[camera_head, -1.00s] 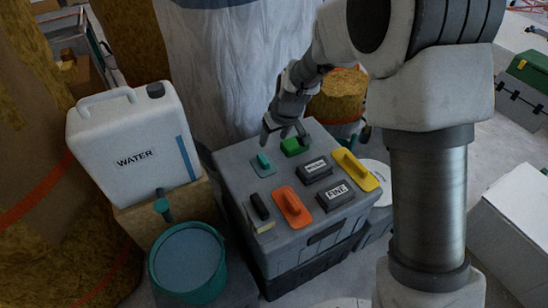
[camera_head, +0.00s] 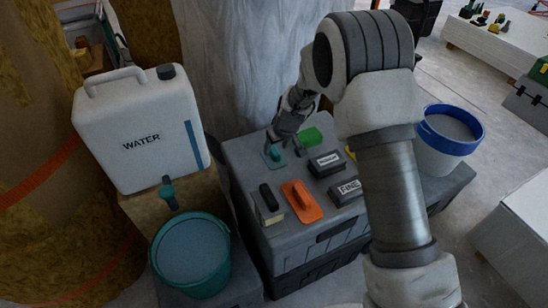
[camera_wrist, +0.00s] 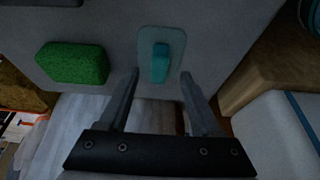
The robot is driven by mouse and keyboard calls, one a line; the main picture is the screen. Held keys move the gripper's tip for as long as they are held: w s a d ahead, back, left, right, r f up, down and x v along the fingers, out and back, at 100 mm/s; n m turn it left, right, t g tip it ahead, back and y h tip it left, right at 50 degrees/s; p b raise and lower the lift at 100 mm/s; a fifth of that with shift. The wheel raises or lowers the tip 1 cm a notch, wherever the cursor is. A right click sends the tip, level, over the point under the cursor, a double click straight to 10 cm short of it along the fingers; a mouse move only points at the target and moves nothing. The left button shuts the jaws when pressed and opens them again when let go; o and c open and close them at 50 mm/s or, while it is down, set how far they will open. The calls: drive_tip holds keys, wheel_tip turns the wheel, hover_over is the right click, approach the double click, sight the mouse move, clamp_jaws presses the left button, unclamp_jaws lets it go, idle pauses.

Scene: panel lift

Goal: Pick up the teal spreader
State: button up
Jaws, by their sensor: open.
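The teal spreader (camera_head: 273,156) lies on top of the grey tool box (camera_head: 290,236), near its back left corner. It has a flat plate with an upright teal handle. My gripper (camera_head: 284,146) is just above and behind it, open and empty. In the wrist view the spreader (camera_wrist: 161,64) shows at the gap between the two fingertips of my gripper (camera_wrist: 159,74). The fingers lie on either side of its plate's near end. I cannot tell how far above the plate the fingertips are.
A green sponge block (camera_head: 311,136) sits close beside the spreader. An orange float (camera_head: 301,200), a black-handled tool (camera_head: 269,203) and a FINE block (camera_head: 346,190) share the box top. A WATER canister (camera_head: 140,135) and teal bucket (camera_head: 190,262) stand left; a blue-rimmed bucket (camera_head: 446,150) stands right.

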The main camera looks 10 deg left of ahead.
sight(275, 151)
drive_tip(key=b+x, duration=0.1)
drive_tip(key=x, duration=0.2)
drive_tip(key=shift+w+a+f, duration=0.1)
drive_tip(key=shift+w+f, duration=0.1)
clamp_jaws()
